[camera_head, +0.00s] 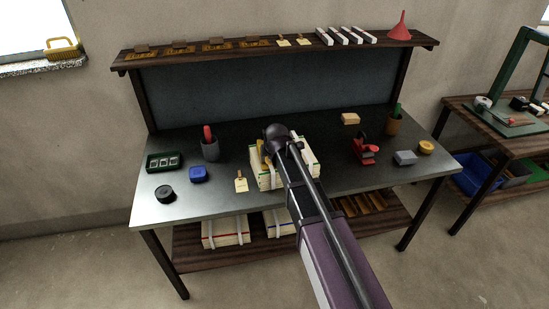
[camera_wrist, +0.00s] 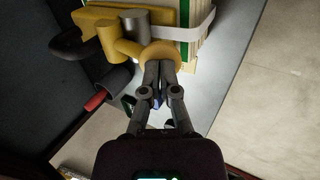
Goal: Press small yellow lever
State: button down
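A yellow device (camera_wrist: 105,38) with a grey cylinder sits on top of a strapped stack of cream sheets (camera_wrist: 193,50) in the wrist view. A short yellow lever (camera_wrist: 157,50) with a rounded end reaches out from it. My gripper (camera_wrist: 161,68) has its fingertips together at the lever's rounded end, overlapping it in the picture; I cannot tell whether they touch. In the head view the stack (camera_head: 268,181) stands at the middle of the table, a bit of yellow (camera_head: 261,150) shows on it, and my arm hides the rest and the fingertips.
A shelf (camera_head: 290,45) runs along the back.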

jog(key=shift+r+p, duration=0.55)
jog(key=shift+r, duration=0.1)
jog(key=shift+r, duration=0.1)
jog(key=w+r+p+v, duration=0.1)
jog(key=w+p+v, duration=0.1)
jog(key=p+v, duration=1.1)
jog(key=shift+a+r, duration=0.25)
jog(key=shift+r, duration=0.1)
dwell(0.4)
jog(key=shift+w, duration=0.1)
dwell(0.9)
jog(key=s+d+f+m+g+b, duration=0.2)
jog(key=s+d+f+m+b, duration=0.1)
jog(key=s+d+m, duration=0.6)
jog(key=s+d+f+m+g+h+b, duration=0.1)
jog(key=s+d+f+m+g+b, duration=0.2)
jog(key=s+d+f+m, duration=0.3)
jog(key=s+d+m, duration=0.4)
jog(key=d+m, duration=0.2)
jog(key=d, duration=0.3)
jog(key=shift+s+g+h, duration=0.3)
